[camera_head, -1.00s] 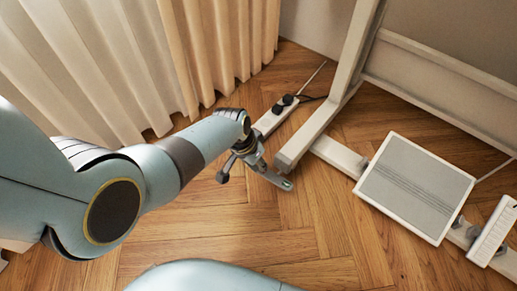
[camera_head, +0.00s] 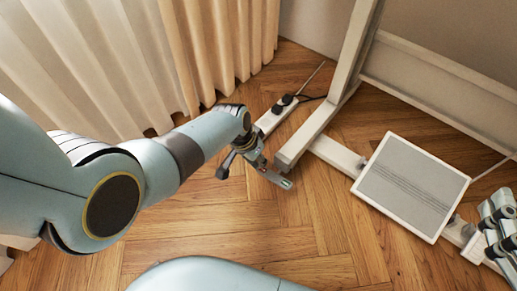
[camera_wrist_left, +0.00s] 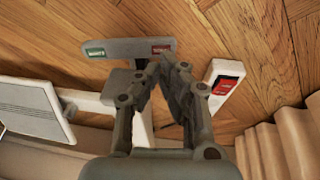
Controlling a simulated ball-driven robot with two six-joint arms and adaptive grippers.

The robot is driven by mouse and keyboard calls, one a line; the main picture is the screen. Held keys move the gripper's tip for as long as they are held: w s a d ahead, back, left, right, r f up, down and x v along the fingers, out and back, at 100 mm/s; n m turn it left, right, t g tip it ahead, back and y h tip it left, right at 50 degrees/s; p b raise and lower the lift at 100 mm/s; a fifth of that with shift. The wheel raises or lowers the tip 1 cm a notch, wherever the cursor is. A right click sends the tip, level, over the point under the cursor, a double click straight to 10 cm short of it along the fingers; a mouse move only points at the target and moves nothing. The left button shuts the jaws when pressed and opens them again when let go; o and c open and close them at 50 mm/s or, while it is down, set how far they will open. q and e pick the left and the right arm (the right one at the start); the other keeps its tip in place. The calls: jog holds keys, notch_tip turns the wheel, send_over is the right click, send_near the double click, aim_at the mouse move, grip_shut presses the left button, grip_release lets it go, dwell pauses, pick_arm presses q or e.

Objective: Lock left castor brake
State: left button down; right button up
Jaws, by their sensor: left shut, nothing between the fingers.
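The left castor brake (camera_head: 278,178) is a grey bar at the near end of the white stand's foot (camera_head: 305,135). In the left wrist view the brake bar (camera_wrist_left: 128,47) has a green label at its left end and a red label at its right end. My left gripper (camera_head: 262,165) is shut and empty, close to the bar. In the wrist view its fingertips (camera_wrist_left: 174,62) overlap the area just below the red end; I cannot tell whether they touch it. Part of my right gripper (camera_head: 500,222) shows at the right edge; its jaws are unclear.
A white power strip (camera_head: 270,122) with black plugs lies behind the left gripper; its red switch (camera_wrist_left: 228,86) shows in the wrist view. A grey-topped pedal plate (camera_head: 410,188) sits to the right. Curtains (camera_head: 110,60) hang at left. The wooden floor (camera_head: 240,225) in front is clear.

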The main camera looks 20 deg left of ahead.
pick_arm(q)
notch_tip(320, 180, up, 2)
jog(key=shift+r+p, duration=0.1)
jog(key=shift+p, duration=0.8)
jog(key=shift+r, duration=0.2)
jog(key=shift+w+r+p, duration=0.1)
jog(key=shift+r+p, duration=0.45)
jog(key=shift+p, duration=0.1)
jog(key=shift+r+p, duration=0.35)
pick_arm(e)
jog(key=s+d+f+m+g+h, duration=0.1)
jog(key=s+f+g, duration=0.5)
jog(key=f+g, duration=0.1)
jog(key=shift+s+d+f+g, duration=0.3)
jog(key=shift+f+g, duration=0.1)
jog(key=shift+f, duration=0.4)
pick_arm(q)
jog(key=shift+s, duration=0.2)
